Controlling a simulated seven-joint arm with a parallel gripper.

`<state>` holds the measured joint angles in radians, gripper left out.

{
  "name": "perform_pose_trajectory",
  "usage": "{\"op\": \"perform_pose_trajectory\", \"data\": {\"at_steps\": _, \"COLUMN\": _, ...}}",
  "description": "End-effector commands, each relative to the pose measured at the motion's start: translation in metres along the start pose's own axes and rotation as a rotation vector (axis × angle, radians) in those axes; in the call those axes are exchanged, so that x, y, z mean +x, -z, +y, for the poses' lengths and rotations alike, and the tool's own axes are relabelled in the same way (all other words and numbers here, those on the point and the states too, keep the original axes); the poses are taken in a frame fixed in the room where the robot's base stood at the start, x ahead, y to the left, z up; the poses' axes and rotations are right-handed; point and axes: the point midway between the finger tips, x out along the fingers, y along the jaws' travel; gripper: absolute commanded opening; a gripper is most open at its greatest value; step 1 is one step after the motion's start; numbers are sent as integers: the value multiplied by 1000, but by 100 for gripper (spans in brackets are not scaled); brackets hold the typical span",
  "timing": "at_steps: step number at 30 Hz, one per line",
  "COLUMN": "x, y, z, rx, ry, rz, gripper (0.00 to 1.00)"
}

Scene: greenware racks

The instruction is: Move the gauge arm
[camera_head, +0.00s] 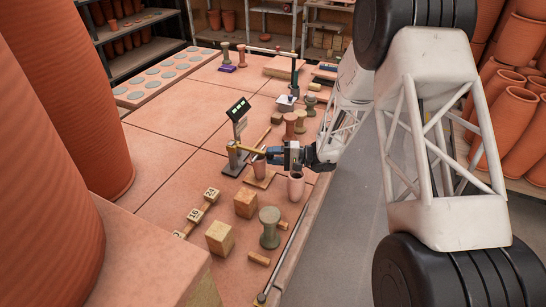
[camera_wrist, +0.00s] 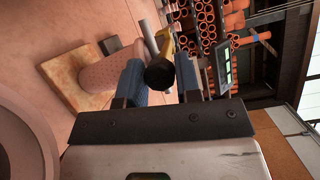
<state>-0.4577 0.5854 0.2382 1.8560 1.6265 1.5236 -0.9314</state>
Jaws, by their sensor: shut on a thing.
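The gauge arm (camera_head: 246,149) is a yellow bar that reaches right from a grey post (camera_head: 233,158) to my gripper (camera_head: 270,155). In the wrist view the yellow arm (camera_wrist: 166,42) ends in a dark round knob (camera_wrist: 160,73) between the blue fingers of my gripper (camera_wrist: 160,68). My gripper is shut on this end. A pinkish cup (camera_head: 258,168) stands on a wooden board (camera_head: 259,181) just below the arm's free end. It also shows beside the left finger in the wrist view (camera_wrist: 98,76). My fingers hide part of the knob.
A display with green figures (camera_head: 238,108) stands behind the post. Another cup (camera_head: 296,187) stands right of the board. Wooden blocks (camera_head: 220,238), a green spool (camera_head: 269,228) and numbered blocks (camera_head: 194,214) are nearer. Large terracotta pots (camera_head: 75,95) crowd the left.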

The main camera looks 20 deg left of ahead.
Motion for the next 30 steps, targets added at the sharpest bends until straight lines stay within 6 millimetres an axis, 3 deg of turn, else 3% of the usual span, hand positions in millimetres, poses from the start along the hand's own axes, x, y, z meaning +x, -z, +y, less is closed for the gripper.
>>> {"op": "perform_pose_trajectory", "data": {"at_steps": 16, "x": 8, "y": -5, "z": -42, "rx": 84, "ry": -215, "rz": 35, "gripper": 0}}
{"op": "perform_pose_trajectory", "data": {"at_steps": 30, "x": 32, "y": -4, "z": -92, "rx": 204, "ry": -506, "rz": 85, "gripper": 0}}
